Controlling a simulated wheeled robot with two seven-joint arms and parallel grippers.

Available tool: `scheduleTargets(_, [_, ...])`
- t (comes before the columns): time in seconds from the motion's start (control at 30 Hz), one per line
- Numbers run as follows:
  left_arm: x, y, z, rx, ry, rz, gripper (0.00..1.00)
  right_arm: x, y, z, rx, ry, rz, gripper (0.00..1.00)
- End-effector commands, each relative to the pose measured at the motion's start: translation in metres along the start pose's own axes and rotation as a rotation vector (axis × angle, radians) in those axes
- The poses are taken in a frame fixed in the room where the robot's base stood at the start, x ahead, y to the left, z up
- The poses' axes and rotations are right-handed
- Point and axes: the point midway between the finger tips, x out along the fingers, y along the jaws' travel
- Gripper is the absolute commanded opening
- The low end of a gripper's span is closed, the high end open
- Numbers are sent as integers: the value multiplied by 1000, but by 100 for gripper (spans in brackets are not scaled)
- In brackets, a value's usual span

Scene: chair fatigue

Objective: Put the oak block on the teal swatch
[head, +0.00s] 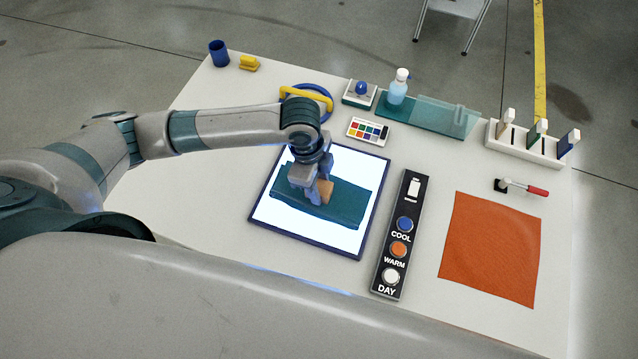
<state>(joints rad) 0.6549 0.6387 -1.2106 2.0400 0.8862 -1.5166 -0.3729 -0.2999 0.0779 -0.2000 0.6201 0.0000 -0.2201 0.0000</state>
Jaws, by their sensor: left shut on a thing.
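The teal swatch (345,206) lies on a lit white panel with a dark frame (262,216) in the middle of the table. My left gripper (318,194) points down over the swatch and is shut on the oak block (326,188), a small tan block partly hidden by the fingers. The block is over the swatch; I cannot tell whether it touches the cloth. My right gripper is not in view.
Right of the panel is a black control strip (402,232) with COOL, WARM and DAY buttons. An orange swatch (490,248) lies further right. A spray bottle (398,88), colour card (368,131), slotted rack (525,143) and red-handled tool (522,187) are behind.

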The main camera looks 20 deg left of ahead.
Motion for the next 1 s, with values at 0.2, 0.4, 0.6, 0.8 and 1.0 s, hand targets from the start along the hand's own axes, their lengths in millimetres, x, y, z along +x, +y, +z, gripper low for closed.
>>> scheduleTargets(0.2, [2,0,0,0,0,0,12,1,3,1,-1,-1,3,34])
scheduleTargets(0.4, [3,0,0,0,0,0,12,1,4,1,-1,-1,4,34])
scheduleTargets(0.6, [3,0,0,0,0,0,12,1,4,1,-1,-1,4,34])
scheduleTargets(0.8, [3,0,0,0,0,0,56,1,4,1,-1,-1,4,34])
scheduleTargets(1.0, [3,0,0,0,0,0,56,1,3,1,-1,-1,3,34])
